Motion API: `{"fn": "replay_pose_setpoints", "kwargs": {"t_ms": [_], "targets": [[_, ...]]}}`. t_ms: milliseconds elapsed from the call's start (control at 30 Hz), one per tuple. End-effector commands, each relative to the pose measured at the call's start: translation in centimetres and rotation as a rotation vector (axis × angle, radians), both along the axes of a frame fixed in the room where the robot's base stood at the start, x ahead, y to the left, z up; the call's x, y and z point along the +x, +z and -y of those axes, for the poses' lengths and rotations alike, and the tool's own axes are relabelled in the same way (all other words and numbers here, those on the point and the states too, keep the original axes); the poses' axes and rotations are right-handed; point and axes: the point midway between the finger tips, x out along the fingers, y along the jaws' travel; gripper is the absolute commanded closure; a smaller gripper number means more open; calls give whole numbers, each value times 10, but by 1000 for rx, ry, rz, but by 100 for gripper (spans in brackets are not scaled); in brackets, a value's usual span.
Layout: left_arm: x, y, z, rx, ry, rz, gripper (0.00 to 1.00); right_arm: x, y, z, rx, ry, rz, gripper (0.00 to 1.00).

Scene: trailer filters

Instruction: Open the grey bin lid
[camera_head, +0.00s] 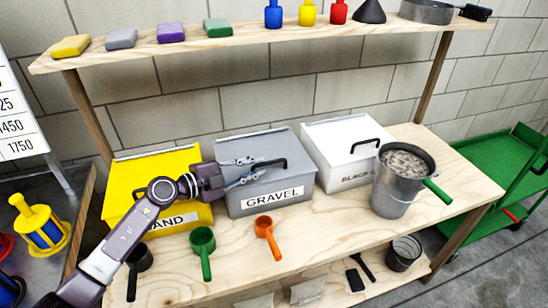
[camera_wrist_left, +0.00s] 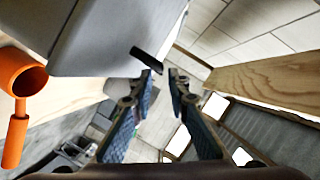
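The grey bin (camera_head: 282,201) labelled GRAVEL stands on the wooden table between the yellow bin and the white bin. Its grey lid (camera_head: 262,146) is down and has a black handle (camera_head: 284,161). My left gripper (camera_head: 254,167) reaches in from the left over the bin. Its fingers are apart, with the tips close to the left part of the handle. In the left wrist view the handle (camera_wrist_left: 147,60) shows just beyond the open gripper (camera_wrist_left: 161,75), nearer the left finger. I cannot tell whether they touch. My right gripper is not in view.
The yellow bin (camera_head: 126,194) is partly behind my left arm. The white bin (camera_head: 340,150) stands to the right, beside a metal bucket (camera_head: 398,195) of gravel. Green (camera_head: 202,240) and orange (camera_head: 265,226) scoops lie in front. A wooden shelf (camera_head: 260,39) runs above.

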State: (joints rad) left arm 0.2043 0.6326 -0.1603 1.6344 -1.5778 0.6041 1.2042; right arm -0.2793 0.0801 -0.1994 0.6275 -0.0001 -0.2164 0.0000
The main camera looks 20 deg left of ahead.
Motion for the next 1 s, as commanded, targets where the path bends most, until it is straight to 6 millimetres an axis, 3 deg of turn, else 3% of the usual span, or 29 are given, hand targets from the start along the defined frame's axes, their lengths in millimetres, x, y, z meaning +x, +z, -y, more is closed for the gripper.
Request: {"fn": "replay_pose_setpoints", "kwargs": {"t_ms": [100, 233, 367, 600, 733, 900, 1000], "targets": [[16, -2, 13, -4, 0, 3, 84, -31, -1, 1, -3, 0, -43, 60], [32, -6, 26, -3, -2, 3, 84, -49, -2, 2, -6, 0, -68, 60], [44, -10, 33, -3, 1, 3, 84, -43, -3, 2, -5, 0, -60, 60], [49, -12, 38, -1, -1, 3, 84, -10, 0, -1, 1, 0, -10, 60], [49, -12, 38, -1, -1, 3, 84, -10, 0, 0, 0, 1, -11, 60], [49, -12, 38, -1, 0, 3, 100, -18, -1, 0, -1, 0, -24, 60], [49, -12, 38, -1, -1, 3, 100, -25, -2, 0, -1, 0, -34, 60]]}}
